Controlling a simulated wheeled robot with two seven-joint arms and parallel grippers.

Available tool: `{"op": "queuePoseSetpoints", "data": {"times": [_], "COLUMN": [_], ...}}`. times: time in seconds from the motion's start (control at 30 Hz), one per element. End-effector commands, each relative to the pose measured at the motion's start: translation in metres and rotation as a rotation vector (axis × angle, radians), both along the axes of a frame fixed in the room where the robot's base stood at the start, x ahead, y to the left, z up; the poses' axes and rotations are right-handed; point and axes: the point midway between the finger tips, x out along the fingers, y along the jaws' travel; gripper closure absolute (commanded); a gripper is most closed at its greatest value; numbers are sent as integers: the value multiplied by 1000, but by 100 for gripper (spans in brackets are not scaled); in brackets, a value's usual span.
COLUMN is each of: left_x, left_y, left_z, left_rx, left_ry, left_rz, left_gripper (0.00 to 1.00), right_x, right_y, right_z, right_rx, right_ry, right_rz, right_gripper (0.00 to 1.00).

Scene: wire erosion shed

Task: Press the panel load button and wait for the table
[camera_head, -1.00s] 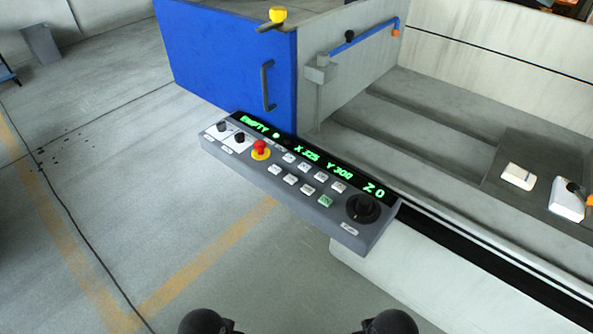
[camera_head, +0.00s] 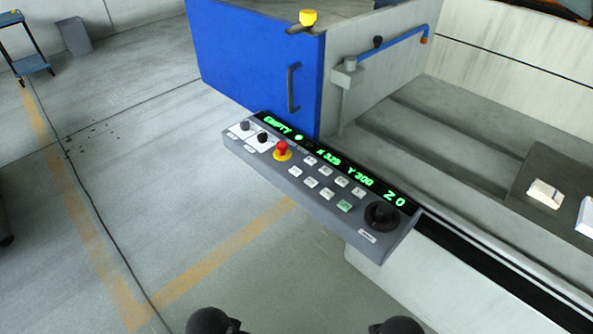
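The grey control panel (camera_head: 330,213) juts out from the machine in the middle of the view. Its black display strip (camera_head: 340,165) shows green text reading EMPTY, X 325, Y 300 and Z 0. It carries several small white buttons (camera_head: 311,182), one green button (camera_head: 345,206), a red emergency stop (camera_head: 282,149) on a yellow base and a black dial (camera_head: 381,215). The button labels are too small to read. The machine table (camera_head: 520,205) is at the right, partly cut off. Neither gripper is in view; only two dark rounded parts of mine show at the bottom edge.
A blue door (camera_head: 255,60) with a black handle stands behind the panel. A blue pipe (camera_head: 395,42) runs along the tank wall. A white block (camera_head: 545,193) sits on the table. The floor left of the panel is clear; a bin (camera_head: 75,37) and blue cart stand farther back.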

Motion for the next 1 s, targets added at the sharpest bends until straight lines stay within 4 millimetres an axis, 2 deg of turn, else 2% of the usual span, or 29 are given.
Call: {"op": "queuePoseSetpoints", "data": {"times": [0.27, 0.47, 1.0], "left_x": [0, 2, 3], "left_y": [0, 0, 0], "left_z": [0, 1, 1], "left_rx": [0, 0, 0], "left_ry": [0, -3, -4], "left_rz": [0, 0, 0], "left_gripper": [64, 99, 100], "right_x": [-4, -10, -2], "right_y": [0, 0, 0], "right_z": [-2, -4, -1], "right_rx": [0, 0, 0], "right_ry": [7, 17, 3], "right_rz": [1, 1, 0], "right_gripper": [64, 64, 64]}}
